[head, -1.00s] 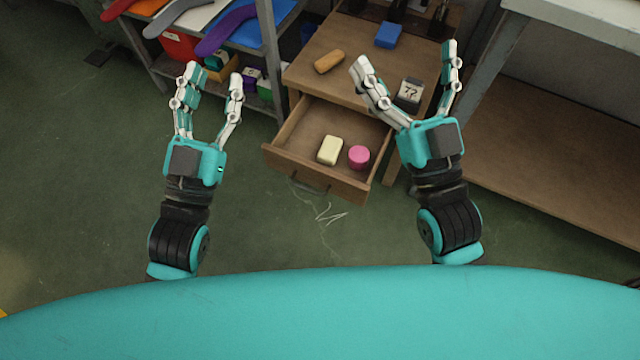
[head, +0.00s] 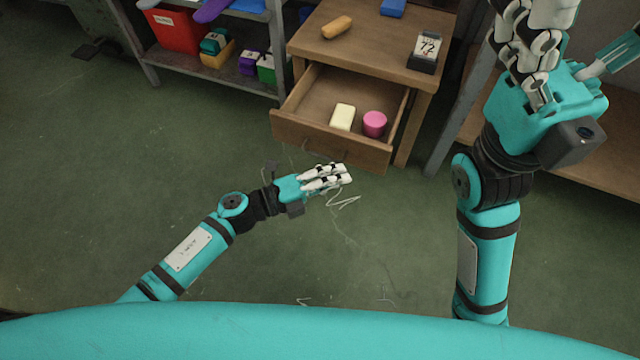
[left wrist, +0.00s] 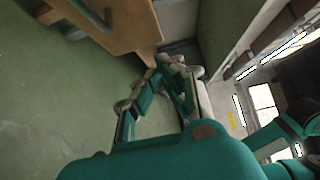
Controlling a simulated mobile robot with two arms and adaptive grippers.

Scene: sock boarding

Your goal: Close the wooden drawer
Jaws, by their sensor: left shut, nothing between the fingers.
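The wooden drawer (head: 300,133) stands pulled out of the wooden cabinet (head: 375,50) in the head view. A cream block (head: 343,116) and a pink round piece (head: 374,124) lie inside it. My left gripper (head: 347,175) is shut and empty, low in front of the drawer front, near its lower edge. I cannot tell whether it touches. Its fingers also show together in the left wrist view (left wrist: 165,68), with brown wood (left wrist: 115,25) beyond them. My right gripper (head: 590,42) is open and raised at the right, away from the drawer, its fingertips partly cut off.
A yellow-orange piece (head: 337,27), a blue block (head: 393,8) and a small flip calendar (head: 427,50) sit on the cabinet top. A metal shelf with a red bin (head: 175,32) stands at the left. The floor (head: 120,180) in front is clear.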

